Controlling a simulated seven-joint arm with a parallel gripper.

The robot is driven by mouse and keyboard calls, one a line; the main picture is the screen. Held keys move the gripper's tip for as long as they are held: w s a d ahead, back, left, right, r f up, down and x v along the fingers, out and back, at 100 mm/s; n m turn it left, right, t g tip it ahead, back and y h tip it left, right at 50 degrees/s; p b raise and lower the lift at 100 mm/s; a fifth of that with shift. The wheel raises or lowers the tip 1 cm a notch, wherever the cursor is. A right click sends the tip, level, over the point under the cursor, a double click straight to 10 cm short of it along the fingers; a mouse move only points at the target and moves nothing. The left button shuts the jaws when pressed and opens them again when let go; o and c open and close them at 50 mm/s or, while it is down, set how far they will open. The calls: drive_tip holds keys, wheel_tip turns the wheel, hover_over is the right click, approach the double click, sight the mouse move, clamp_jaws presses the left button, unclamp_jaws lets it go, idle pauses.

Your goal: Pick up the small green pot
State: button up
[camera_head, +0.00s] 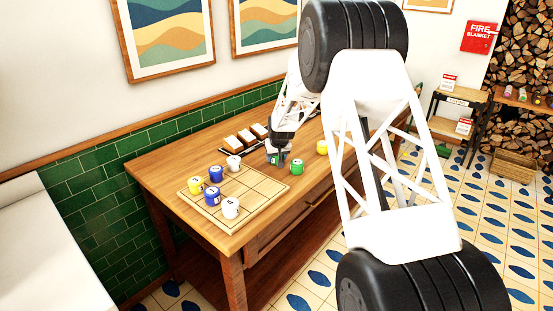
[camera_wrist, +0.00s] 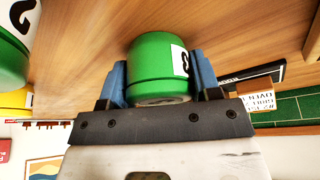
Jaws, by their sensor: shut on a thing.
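My gripper (camera_head: 274,153) is low over the wooden table, at the far right corner of the gridded board. It is shut on a green pot, which shows in part between the fingers in the head view (camera_head: 272,160). In the wrist view, the blue fingers of my gripper (camera_wrist: 158,76) stand on both sides of the green pot (camera_wrist: 150,58), which has a white label with a dark mark. I cannot tell whether the pot touches the table. A second green pot (camera_head: 297,167) stands just right of my gripper; part of it shows at the left edge of the wrist view (camera_wrist: 12,62).
The gridded board (camera_head: 262,187) bears white, blue and yellow pots. A dark tray (camera_head: 258,149) with several blocks lies behind the board. Bare table (camera_head: 160,173) shows at left.

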drive_tip(key=shift+c, duration=0.7)
drive_tip(key=shift+r, duration=5)
drive_tip(key=s+a+r+n+y, duration=0.1)
drive_tip(key=s+a+n, duration=0.3)
drive_tip(key=s+a, duration=1.3)
drive_tip(key=shift+s+a+r+n+g+y, duration=0.2)
drive_tip(key=shift+s+r+n+g+y, duration=0.25)
drive_tip(key=shift+s, duration=0.6)
